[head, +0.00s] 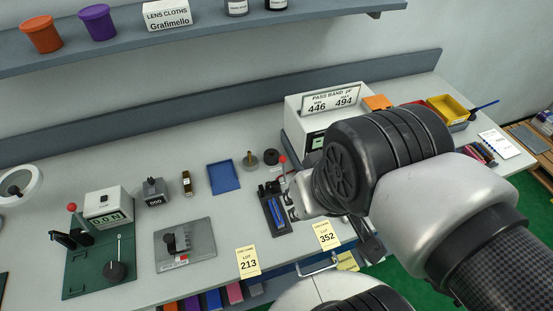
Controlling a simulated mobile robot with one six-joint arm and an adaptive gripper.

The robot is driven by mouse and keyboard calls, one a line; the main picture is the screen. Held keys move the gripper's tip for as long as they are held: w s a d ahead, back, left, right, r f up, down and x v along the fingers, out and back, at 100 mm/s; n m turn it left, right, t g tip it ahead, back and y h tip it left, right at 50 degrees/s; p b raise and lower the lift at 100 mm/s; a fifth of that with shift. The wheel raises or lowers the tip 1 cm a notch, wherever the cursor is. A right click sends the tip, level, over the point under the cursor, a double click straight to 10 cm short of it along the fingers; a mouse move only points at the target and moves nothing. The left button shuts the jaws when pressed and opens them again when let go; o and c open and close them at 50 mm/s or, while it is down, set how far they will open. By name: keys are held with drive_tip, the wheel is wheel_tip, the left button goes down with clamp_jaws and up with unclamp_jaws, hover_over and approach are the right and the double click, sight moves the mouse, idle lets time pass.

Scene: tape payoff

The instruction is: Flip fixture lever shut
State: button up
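A dark fixture (283,229) lies on the bench in front of my arm, with a blue piece in it. A lever with a red ball knob (282,159) stands up at the fixture's back end. My gripper (287,197) is low over the fixture's right side, close to the lever. My wrist hides part of the gripper and of the fixture, so I cannot tell whether the fingers touch anything or how far apart they are. Another red knob (72,207) stands on a green tester (103,268) at the far left.
A white meter box (297,107) stands behind my wrist. A blue tray (224,177), a brass part (187,184) and a grey block (153,191) lie left of the fixture. A grey plate (200,247) is nearer the front.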

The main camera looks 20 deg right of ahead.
drive_tip(key=shift+w+r, duration=0.1)
drive_tip(key=shift+w, duration=0.15)
drive_tip(key=shift+c, duration=1.2)
drive_tip(key=w, duration=0.6)
drive_tip(key=shift+d+r, duration=0.25)
drive_tip(key=shift+r, duration=0.05)
clamp_jaws()
drive_tip(key=w+d+f, duration=0.2)
drive_tip(key=w+f, duration=0.3)
drive_tip(key=w, duration=0.6)
drive_tip(key=w+d+f, duration=0.3)
drive_tip(key=w+f, duration=0.2)
drive_tip(key=w, duration=0.6)
drive_tip(key=shift+w+d+p, duration=0.2)
drive_tip(key=shift+w+p, duration=0.15)
drive_tip(key=shift+w, duration=0.05)
drive_tip(key=shift+f, duration=0.1)
